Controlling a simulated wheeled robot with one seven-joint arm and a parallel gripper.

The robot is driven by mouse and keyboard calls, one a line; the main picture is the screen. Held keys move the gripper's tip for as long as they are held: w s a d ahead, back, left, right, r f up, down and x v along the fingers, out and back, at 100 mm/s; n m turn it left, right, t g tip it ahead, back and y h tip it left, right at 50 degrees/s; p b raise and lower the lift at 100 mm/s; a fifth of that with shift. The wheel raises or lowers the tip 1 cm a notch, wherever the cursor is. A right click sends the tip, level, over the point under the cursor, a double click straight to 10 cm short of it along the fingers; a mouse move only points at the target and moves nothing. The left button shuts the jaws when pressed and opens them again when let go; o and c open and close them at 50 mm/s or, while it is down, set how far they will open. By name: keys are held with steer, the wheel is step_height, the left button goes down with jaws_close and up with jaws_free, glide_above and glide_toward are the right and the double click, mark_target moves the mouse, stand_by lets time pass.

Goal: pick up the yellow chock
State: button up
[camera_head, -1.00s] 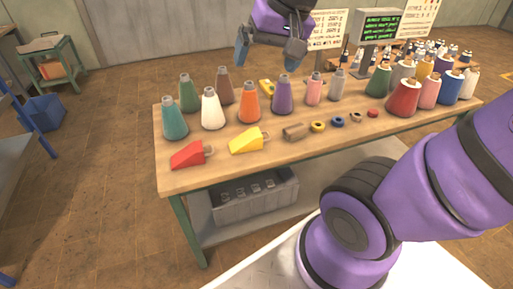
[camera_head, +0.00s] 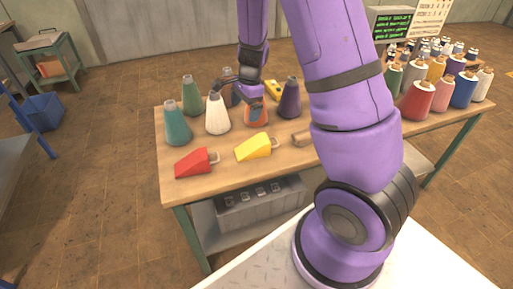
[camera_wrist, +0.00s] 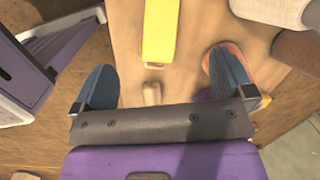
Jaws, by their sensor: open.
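The yellow chock (camera_head: 253,147) lies on the wooden table near its front edge, with a small loop at its right end. In the wrist view the chock (camera_wrist: 160,30) is a yellow strip at the top middle, ahead of the fingers and apart from them. My gripper (camera_head: 238,100) is above the table, behind the chock, among the white and orange cones, and partly hides the orange one. In the wrist view my gripper (camera_wrist: 163,80) has its two blue fingers wide apart with nothing held between them.
A red chock (camera_head: 193,162) lies left of the yellow one. A white cone (camera_head: 216,115), a teal cone (camera_head: 176,125) and a purple cone (camera_head: 290,98) stand behind. More spools stand at the right.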

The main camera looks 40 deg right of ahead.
mark_target(257, 141)
steer(key=d+f+m, duration=0.1)
steer(key=f, duration=0.2)
steer(key=d+f+m+h, duration=0.1)
steer(key=d+f, duration=0.1)
steer(key=f, duration=0.1)
steer(key=d+f+m+g, duration=0.1)
steer(key=f, duration=0.2)
steer(key=shift+w+d+f+m+h, duration=0.1)
steer(key=shift+w+d+m+h, duration=0.2)
step_height(257, 141, down, 5)
steer(key=shift+d+f, duration=0.1)
steer(key=shift+f, duration=0.05)
steer(key=shift+s+f, duration=0.15)
steer(key=shift+f, duration=1.3)
steer(key=shift+s+f, duration=0.15)
steer(key=shift+f, duration=1.3)
steer(key=c, duration=1.2)
steer(key=shift+r, duration=0.15)
